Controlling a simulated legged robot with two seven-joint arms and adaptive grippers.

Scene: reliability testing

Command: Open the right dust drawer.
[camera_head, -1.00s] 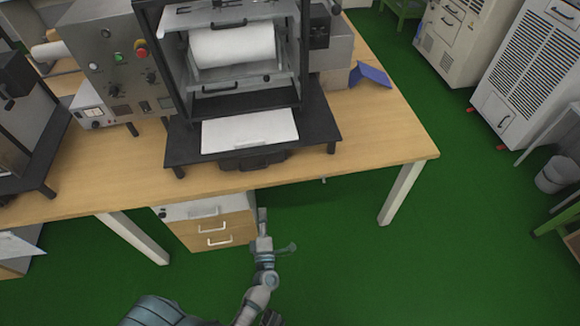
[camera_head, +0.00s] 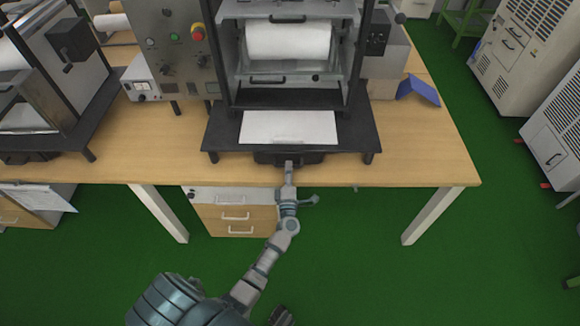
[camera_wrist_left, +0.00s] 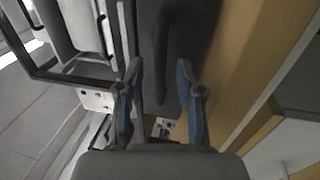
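The right dust drawer (camera_head: 270,158) is a dark, low drawer under the black base of the right-hand machine, at the table's front edge. It looks shut. My left gripper (camera_head: 289,166) is in front of it, right of its middle, and hides part of it. In the left wrist view, my left gripper (camera_wrist_left: 158,66) is open, its two blue-grey fingers spread and empty. The dark drawer front with its dark bar handle (camera_wrist_left: 161,50) lies just beyond and between the fingertips. I cannot tell whether they touch.
The right-hand machine (camera_head: 352,100) holds a white roll above a white plate (camera_head: 289,127). A second machine (camera_head: 75,90) stands at the left. A drawer cabinet (camera_head: 235,213) is below the wooden table (camera_head: 420,150), left of my arm. Green floor (camera_head: 350,270) is free in front.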

